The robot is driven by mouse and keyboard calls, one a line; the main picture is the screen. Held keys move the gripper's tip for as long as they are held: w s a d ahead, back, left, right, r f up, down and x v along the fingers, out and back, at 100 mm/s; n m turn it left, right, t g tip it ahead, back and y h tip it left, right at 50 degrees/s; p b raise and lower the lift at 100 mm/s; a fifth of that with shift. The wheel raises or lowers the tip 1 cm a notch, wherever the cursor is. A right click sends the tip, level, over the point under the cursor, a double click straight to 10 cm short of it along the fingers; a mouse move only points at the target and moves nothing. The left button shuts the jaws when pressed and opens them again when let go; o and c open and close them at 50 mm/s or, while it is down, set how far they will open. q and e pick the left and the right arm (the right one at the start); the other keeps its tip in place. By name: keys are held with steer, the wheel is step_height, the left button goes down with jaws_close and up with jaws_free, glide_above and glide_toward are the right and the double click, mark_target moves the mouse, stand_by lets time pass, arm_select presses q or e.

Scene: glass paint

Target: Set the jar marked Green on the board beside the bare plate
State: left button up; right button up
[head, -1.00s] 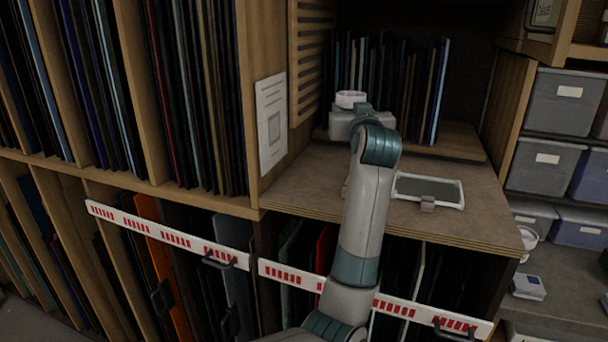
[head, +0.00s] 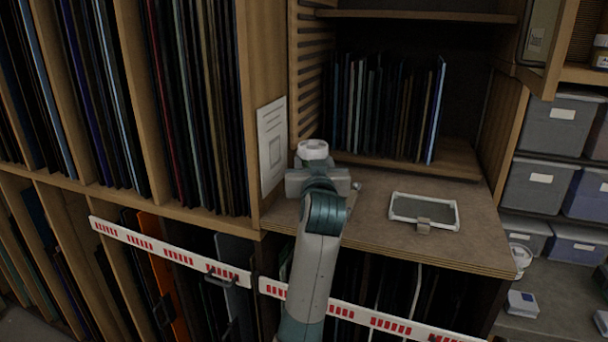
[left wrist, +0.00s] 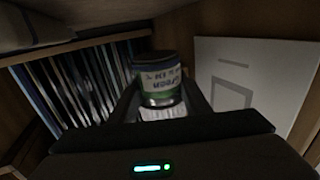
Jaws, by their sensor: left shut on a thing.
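The jar marked Green (left wrist: 158,75) shows in the left wrist view, with a green and white label and a dark top; the label reads upside down. My left gripper (head: 318,182) is shut on it. In the head view the gripper is above the left part of the wooden counter (head: 380,240); its hand hides its fingers and most or all of the jar. A white-framed flat panel with a dark face (head: 424,210) and a small tan clip lies on the counter, right of the gripper. I cannot tell whether it is the board or the plate. My right gripper is not in view.
A white sheet with outlines (head: 272,145) is on the wooden side wall left of the gripper; it also shows in the left wrist view (left wrist: 245,85). Upright glass sheets (head: 390,105) stand at the back. Grey bins (head: 545,185) stand right.

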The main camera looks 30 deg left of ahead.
arm_select(q)
steer(key=shift+s+a+f, duration=0.45)
steer(key=shift+s+a, duration=0.1)
steer(key=shift+s, duration=0.25)
steer(key=shift+s+a+f, duration=0.1)
steer(key=shift+s+f, duration=0.05)
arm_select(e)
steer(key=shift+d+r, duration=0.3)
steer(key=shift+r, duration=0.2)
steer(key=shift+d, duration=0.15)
arm_select(q)
steer(key=shift+f+p, duration=0.15)
steer(key=shift+p, duration=0.2)
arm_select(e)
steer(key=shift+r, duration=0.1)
